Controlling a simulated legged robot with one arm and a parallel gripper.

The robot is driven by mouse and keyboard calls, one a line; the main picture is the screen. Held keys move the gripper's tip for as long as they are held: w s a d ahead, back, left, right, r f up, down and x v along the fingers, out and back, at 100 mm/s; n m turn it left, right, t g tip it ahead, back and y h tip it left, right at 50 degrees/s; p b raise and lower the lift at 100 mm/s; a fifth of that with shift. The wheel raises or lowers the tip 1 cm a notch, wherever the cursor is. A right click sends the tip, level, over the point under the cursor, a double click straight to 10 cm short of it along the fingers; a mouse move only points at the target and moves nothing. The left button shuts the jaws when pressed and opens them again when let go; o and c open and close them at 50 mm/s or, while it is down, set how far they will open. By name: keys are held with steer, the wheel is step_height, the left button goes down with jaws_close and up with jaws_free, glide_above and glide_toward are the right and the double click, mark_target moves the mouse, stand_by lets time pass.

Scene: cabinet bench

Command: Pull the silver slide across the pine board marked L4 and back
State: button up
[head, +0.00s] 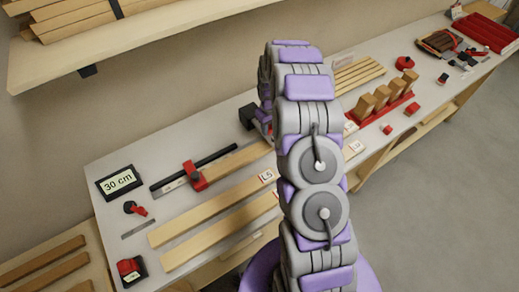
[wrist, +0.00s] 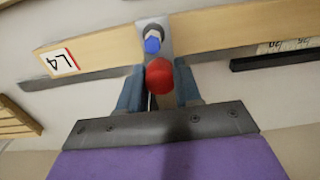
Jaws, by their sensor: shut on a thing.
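The pine board marked L4 (wrist: 225,27) runs across the top of the wrist view, its white label (wrist: 60,62) at the left. The silver slide (wrist: 166,46) lies across the board and carries a blue-tipped part (wrist: 152,44) and a red knob (wrist: 159,77). My gripper (wrist: 160,92) is shut on the red knob, one blue-grey finger on each side of it. In the head view my arm hides the gripper and the slide. A pine board (head: 235,160) there runs behind my arm, its label not visible.
A red stop (head: 194,176) sits on a black rail (head: 210,166) near the "30 cm" display (head: 120,182). Boards, one marked L5 (head: 215,205), lie in front. A red rack (head: 385,108) with upright blocks stands right of my arm. A shelf (head: 130,40) hangs above.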

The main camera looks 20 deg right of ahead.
steer(key=shift+s+d, duration=0.25)
steer(key=shift+s, duration=0.9)
steer(key=shift+w, duration=0.15)
steer(key=shift+w+a, duration=0.3)
steer(key=shift+w, duration=1.1)
steer(key=shift+w+a, duration=0.25)
steer(key=shift+w, duration=1.1)
steer(key=shift+w+a, duration=0.3)
steer(key=shift+w, duration=1.1)
steer(key=o, duration=0.8)
steer(key=shift+o, duration=0.4)
steer(key=shift+r, duration=0.1)
